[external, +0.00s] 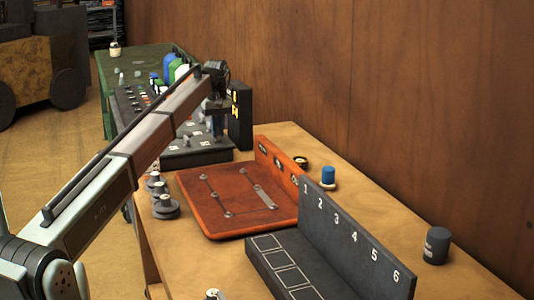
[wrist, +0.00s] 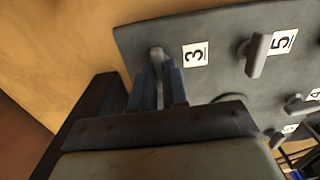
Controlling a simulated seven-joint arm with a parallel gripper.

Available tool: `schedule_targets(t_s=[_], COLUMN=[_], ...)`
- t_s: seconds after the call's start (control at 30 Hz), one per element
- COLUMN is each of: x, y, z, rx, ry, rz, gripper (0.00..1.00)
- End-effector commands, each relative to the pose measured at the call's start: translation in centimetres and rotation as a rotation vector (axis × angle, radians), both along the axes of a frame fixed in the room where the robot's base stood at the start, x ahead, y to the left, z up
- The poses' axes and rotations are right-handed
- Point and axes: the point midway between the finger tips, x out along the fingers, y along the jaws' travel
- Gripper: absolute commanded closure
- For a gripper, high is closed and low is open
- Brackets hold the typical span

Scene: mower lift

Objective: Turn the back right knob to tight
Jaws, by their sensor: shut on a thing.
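The dark grey knob panel (external: 190,158) lies on the bench beyond the red board; it also shows in the wrist view (wrist: 215,75). My gripper (wrist: 158,72) is shut on the knob beside label 3 (wrist: 156,53), near a corner of the panel. The fingers hide most of that knob, so its exact angle is hard to tell. A knob (wrist: 257,55) by label 5, a knob (wrist: 298,104) by label 4 and one more knob (wrist: 276,137) stand free. In the external view my gripper (external: 216,130) reaches down over the panel's back right part.
A black box (external: 240,118) with yellow marks stands close to the right of my gripper. The red board (external: 225,218), the numbered dark rack (external: 350,245), a blue-topped jar (external: 328,176) and a dark cylinder (external: 436,246) are nearer the camera. A wooden wall (external: 400,90) runs along the right.

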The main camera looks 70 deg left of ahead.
Motion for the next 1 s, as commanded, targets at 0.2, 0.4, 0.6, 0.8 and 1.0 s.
schedule_targets(t_s=[0.2, 0.4, 0.6, 0.8, 1.0], x=[0.00, 0.00, 0.01, 0.01, 0.01], y=[0.00, 0.00, 0.00, 0.00, 0.00], z=[0.01, 0.01, 0.02, 0.02, 0.03], rx=[0.000, 0.000, 0.000, 0.000, 0.000], ry=[0.000, 0.000, 0.000, 0.000, 0.000], rz=[0.000, -0.005, -0.056, -0.183, -0.365], gripper=[1.00, 1.00, 1.00, 1.00, 1.00])
